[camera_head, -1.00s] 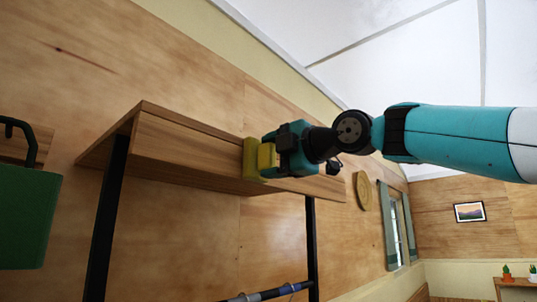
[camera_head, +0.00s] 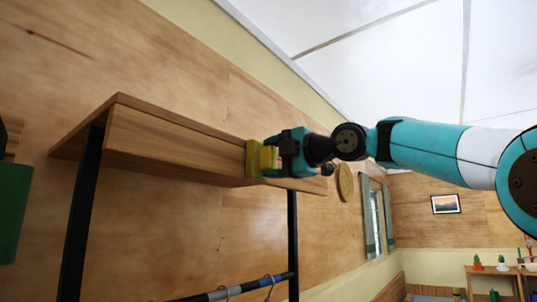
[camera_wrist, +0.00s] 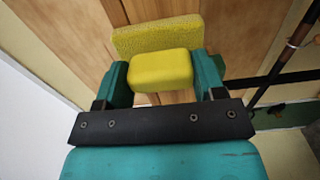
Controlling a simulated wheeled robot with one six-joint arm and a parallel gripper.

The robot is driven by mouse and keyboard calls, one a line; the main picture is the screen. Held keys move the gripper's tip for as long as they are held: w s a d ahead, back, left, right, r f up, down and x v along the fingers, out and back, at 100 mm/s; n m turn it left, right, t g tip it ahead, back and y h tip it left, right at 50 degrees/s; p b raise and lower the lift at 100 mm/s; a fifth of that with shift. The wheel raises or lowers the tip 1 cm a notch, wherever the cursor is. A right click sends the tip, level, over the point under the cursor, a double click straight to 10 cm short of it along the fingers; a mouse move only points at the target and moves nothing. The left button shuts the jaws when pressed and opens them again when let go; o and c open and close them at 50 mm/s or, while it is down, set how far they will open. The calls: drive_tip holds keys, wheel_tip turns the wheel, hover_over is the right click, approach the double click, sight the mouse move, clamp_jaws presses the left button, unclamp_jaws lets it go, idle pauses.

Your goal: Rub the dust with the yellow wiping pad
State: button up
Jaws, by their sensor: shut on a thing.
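The yellow wiping pad (camera_head: 254,158) is held at the front face of a wooden shelf (camera_head: 170,140). In the wrist view the pad (camera_wrist: 155,36) has a rough flat sponge and a smooth yellow grip block. My gripper (camera_head: 271,160) is shut on that block, and its two teal fingers (camera_wrist: 161,75) stand on either side of it. The sponge faces the shelf's front board; I cannot tell whether it touches. No dust can be made out in either view; the surface behind the pad is hidden.
Black posts (camera_head: 81,215) carry the shelf, with a rail and hooks (camera_head: 235,290) below. A green container (camera_head: 12,212) is at the left edge. A round yellowish disc (camera_head: 345,182) and a shuttered window (camera_head: 376,220) are on the wall to the right.

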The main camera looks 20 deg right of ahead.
drive_tip(key=shift+b+v, duration=1.1)
drive_tip(key=shift+v, duration=1.9)
drive_tip(key=b+v, duration=0.1)
drive_tip(key=v, duration=0.2)
drive_tip(key=shift+p+x, duration=0.3)
drive_tip(key=shift+x, duration=3.2)
drive_tip(key=shift+x, duration=1)
